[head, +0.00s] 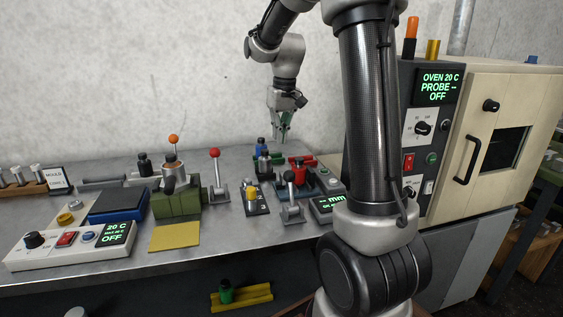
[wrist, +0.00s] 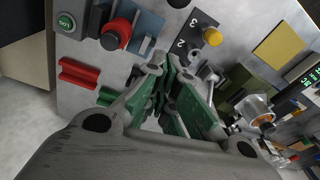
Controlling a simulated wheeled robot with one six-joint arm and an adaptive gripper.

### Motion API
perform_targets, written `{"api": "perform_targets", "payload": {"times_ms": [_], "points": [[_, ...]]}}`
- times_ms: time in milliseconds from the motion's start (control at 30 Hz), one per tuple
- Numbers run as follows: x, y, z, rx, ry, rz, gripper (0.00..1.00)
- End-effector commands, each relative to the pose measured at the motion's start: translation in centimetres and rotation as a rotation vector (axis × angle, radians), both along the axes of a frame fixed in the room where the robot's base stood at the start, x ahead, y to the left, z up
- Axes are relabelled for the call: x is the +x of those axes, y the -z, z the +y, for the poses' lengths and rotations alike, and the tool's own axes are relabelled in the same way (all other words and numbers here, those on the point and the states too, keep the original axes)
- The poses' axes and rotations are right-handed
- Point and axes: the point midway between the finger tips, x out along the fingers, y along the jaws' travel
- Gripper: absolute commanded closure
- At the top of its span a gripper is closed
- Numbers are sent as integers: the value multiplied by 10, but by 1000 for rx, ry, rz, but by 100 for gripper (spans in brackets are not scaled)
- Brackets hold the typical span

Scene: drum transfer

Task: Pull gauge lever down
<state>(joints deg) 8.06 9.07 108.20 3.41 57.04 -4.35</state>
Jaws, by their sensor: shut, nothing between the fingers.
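A lever with a black ball knob (head: 290,176) stands upright on a small grey base (head: 292,214), just left of the gauge readout (head: 327,206) marked mm. A second lever with a red ball (head: 214,153) stands upright further left. The frames do not label which one is the gauge lever. My gripper (head: 282,137) points down above the back of the bench, higher than the black-knobbed lever and apart from it. Its green-padded fingers also show in the wrist view (wrist: 163,92), closed together with nothing between them.
A numbered plate with a yellow knob (head: 251,193) lies between the levers. A green block (head: 175,203) is left. The oven (head: 500,140) stands on the right. The air around my gripper is clear.

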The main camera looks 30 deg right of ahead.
Motion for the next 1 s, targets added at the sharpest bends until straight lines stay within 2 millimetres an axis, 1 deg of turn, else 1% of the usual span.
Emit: {"api": "perform_targets", "payload": {"times_ms": [167,567,700,800,1000], "points": [[1,17,1,0,0,4,100],[9,100,4,2,1,6,100],[-11,93,6,0,1,-2,100],[-21,91,6,0,1,-2,100],[-29,89,7,0,1,-1,100]]}}
